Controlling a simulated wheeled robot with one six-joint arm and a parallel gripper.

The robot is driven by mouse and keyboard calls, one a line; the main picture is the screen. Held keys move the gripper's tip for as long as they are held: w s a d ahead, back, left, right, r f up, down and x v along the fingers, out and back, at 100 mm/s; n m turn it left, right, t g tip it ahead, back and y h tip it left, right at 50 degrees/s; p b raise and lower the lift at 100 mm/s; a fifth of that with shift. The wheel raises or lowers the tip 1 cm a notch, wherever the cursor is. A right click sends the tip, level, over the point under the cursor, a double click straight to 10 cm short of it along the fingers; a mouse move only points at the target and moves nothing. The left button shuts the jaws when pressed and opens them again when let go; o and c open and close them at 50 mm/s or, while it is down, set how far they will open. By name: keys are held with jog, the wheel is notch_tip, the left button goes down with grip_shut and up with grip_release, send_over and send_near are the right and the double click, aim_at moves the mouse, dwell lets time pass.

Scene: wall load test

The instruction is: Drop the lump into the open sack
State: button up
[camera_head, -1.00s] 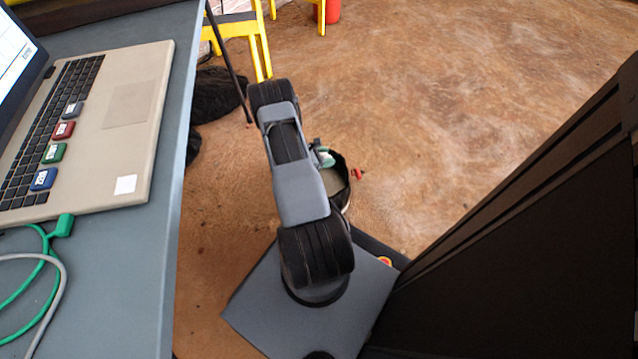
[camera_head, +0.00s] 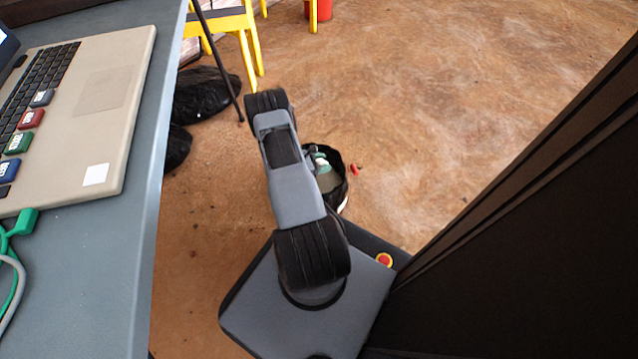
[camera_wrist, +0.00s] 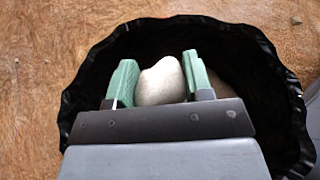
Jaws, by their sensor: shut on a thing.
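A pale, smooth lump (camera_wrist: 160,82) sits between the green fingers of my gripper (camera_wrist: 160,60) in the wrist view. My gripper is shut on it. The open black sack (camera_wrist: 262,50) surrounds the gripper in that view, with the lump over its mouth; how high above the bottom I cannot tell. A brownish shape shows inside the sack, right of the right finger. In the head view the sack (camera_head: 341,188) stands on the floor, partly hidden behind my arm, with green fingertips at its mouth.
A grey table (camera_head: 95,250) with a laptop (camera_head: 105,130) is at the left. Dark bags (camera_head: 205,95) lie beside it. A yellow chair (camera_head: 250,45) stands behind. A small red object (camera_head: 355,169) lies right of the sack. A dark panel (camera_head: 540,230) fills the right.

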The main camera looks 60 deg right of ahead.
jog(key=o, duration=1)
jog(key=p+v, duration=0.4)
jog(key=v, duration=0.9)
jog(key=shift+w+a+r+p, duration=0.2)
jog(key=shift+a+p, duration=0.1)
jog(key=shift+p, duration=0.1)
jog(key=shift+s, duration=0.1)
